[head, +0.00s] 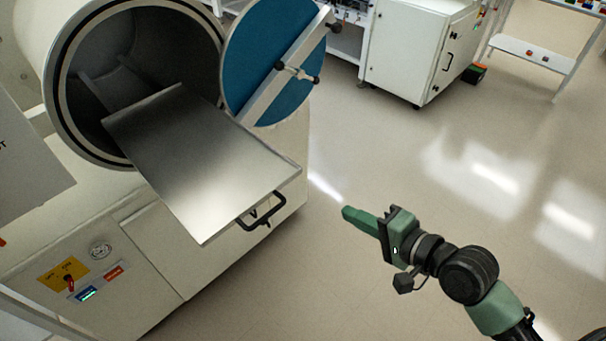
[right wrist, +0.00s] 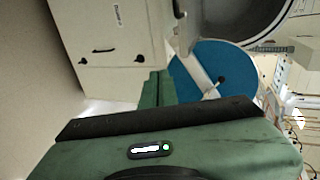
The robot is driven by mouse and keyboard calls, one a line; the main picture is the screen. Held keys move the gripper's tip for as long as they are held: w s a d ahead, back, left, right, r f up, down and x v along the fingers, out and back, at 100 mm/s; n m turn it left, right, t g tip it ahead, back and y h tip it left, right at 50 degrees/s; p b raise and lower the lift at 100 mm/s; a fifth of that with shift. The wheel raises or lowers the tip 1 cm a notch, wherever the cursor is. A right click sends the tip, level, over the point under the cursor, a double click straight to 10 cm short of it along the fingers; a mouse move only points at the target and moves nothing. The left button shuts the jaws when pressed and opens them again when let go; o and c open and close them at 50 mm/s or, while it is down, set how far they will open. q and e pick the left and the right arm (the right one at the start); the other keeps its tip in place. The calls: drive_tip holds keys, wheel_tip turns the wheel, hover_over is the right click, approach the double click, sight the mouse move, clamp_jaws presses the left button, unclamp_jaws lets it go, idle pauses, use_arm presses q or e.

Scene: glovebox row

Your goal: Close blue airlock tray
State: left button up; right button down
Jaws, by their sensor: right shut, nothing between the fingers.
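The airlock tray (head: 203,155) is a flat metal plate that sticks far out of the round airlock opening (head: 140,62) at the upper left in the head view. A black handle (head: 262,212) is on its front edge. The blue round airlock door (head: 262,62) stands swung open to the right of the opening; it also shows in the right wrist view (right wrist: 235,82). My right gripper (head: 350,213) is shut and empty, over the floor to the right of the tray handle and apart from it. My left gripper is not in view.
A control panel (head: 80,281) with a gauge and switches is on the cabinet front below the tray. A white cabinet (head: 415,50) stands at the back, with a white shelf table (head: 535,52) at the upper right. The floor between is clear.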

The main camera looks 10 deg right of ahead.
wheel_tip(320, 180, up, 4)
drive_tip(key=s+a, duration=0.1)
drive_tip(key=a, duration=0.1)
drive_tip(key=p, duration=0.4)
approach(289, 179)
drive_tip(key=shift+y, duration=0.4)
drive_tip(key=x, duration=0.6)
drive_tip(key=shift+w+f, duration=0.35)
drive_tip(key=shift+d, duration=0.1)
